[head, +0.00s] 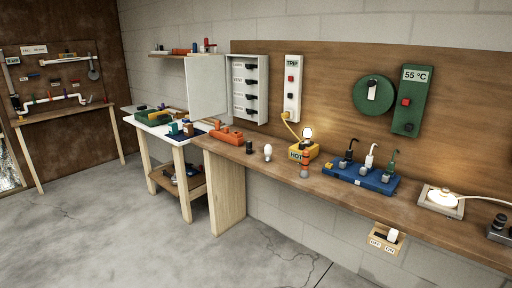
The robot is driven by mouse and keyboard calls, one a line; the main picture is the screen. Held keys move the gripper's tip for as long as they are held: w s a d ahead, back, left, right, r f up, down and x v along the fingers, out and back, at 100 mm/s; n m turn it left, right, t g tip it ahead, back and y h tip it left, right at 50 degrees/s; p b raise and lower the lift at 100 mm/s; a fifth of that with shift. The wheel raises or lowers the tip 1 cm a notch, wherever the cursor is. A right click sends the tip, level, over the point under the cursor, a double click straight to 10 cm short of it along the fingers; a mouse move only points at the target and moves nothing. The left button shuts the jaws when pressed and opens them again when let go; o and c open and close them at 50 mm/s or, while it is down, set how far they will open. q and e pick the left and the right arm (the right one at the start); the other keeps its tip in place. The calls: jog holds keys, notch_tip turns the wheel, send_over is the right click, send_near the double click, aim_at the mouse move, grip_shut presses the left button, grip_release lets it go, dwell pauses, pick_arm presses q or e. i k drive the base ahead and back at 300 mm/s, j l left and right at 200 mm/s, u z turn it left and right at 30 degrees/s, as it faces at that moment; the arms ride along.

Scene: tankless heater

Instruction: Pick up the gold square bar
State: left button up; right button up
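I cannot make out a gold square bar for certain in the head view. Neither of my grippers is in view.
A long wooden bench (340,190) runs along the wall to the right. It bears an orange case (226,136), a yellow lamp box (304,152), a blue block with levers (360,178) and a glowing plate (440,201). An open white cabinet (249,89) hangs above. Floor (110,225) is clear.

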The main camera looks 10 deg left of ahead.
aim_at(181, 115)
jog(key=i+j+u, duration=0.25)
jog(key=u, duration=0.2)
jog(key=i+j+u, duration=0.1)
jog(key=i+u, duration=0.8)
jog(key=i+l+u, duration=0.2)
jog(key=i+u, duration=0.25)
jog(key=i+z, duration=0.15)
jog(key=i, duration=0.3)
jog(key=i+j+z, duration=0.15)
jog(key=i, duration=0.3)
jog(key=i+j+z, duration=0.15)
jog(key=i, duration=0.25)
jog(key=i+j+z, duration=0.1)
jog(key=i+z, duration=0.35)
jog(key=i+j+z, duration=0.3)
jog(key=z, duration=0.2)
jog(key=i+j+z, duration=0.45)
